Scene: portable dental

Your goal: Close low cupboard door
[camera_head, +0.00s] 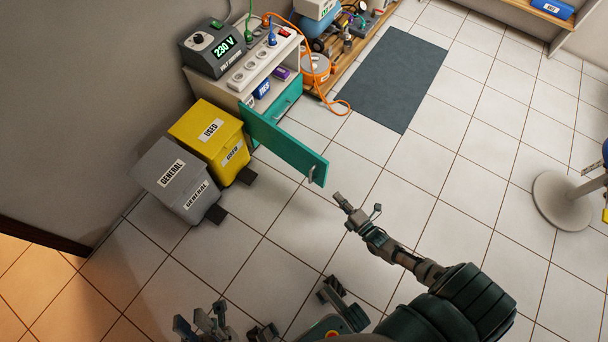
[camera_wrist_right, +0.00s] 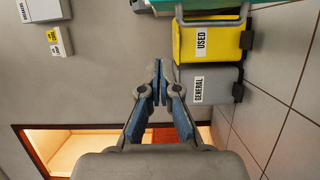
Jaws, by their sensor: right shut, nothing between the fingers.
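The low cupboard (camera_head: 236,93) is white and stands against the wall at the upper left in the head view. Its teal door (camera_head: 285,147) stands open, swung out over the floor, with a pale handle near its free end. My right gripper (camera_head: 338,197) is shut and empty, just right of and below the door's free end, apart from it. In the right wrist view its fingertips (camera_wrist_right: 157,72) meet. A teal strip, seemingly the door, crosses the top right there. My left gripper (camera_head: 201,322) is at the bottom edge, far from the door, its fingers apart.
A yellow bin (camera_head: 205,125) and a grey bin (camera_head: 163,173) stand left of the door, with dark pedals on the floor. A voltage unit (camera_head: 215,50) sits on the cupboard. An orange cable (camera_head: 338,101) trails beside a dark mat (camera_head: 391,80). Tiled floor right of the door is clear.

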